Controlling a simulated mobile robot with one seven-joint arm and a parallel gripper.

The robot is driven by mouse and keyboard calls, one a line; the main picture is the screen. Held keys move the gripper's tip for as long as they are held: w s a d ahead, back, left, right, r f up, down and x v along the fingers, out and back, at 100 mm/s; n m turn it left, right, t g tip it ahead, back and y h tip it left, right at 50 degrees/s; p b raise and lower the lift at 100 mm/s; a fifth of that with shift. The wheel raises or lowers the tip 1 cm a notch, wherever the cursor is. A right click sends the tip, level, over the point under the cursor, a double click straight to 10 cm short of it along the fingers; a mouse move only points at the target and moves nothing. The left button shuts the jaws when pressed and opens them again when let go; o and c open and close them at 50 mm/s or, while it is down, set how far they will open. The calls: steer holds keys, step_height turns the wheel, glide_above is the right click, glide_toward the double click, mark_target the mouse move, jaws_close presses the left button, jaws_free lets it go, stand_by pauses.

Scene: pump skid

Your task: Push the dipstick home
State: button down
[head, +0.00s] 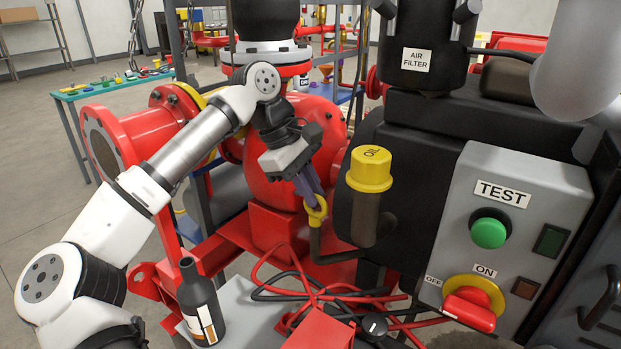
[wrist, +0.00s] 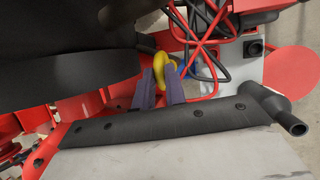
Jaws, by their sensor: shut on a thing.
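The dipstick's yellow ring handle (head: 317,211) is at the top of a dark bent tube (head: 318,246), left of the yellow oil cap (head: 370,168). My gripper (head: 311,197) comes down from above left and is shut on the ring. In the wrist view, the purple fingers of my gripper (wrist: 163,82) close on the yellow handle (wrist: 159,62). How far the dipstick sits in its tube cannot be told, as the fingers and handle cover the join.
A black bottle (head: 200,305) stands on the grey surface at the lower left. Red and black cables (head: 330,296) lie below the tube. The black engine body and the grey TEST panel (head: 515,235) stand to the right. A red pump casing (head: 265,165) is behind my gripper.

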steer(key=shift+f, duration=0.2)
steer(key=c, duration=1.5)
jaws_free()
steer(key=shift+o, duration=0.2)
steer(key=v, duration=1.4)
steer(key=shift+p, duration=0.35)
steer(key=shift+d, duration=0.15)
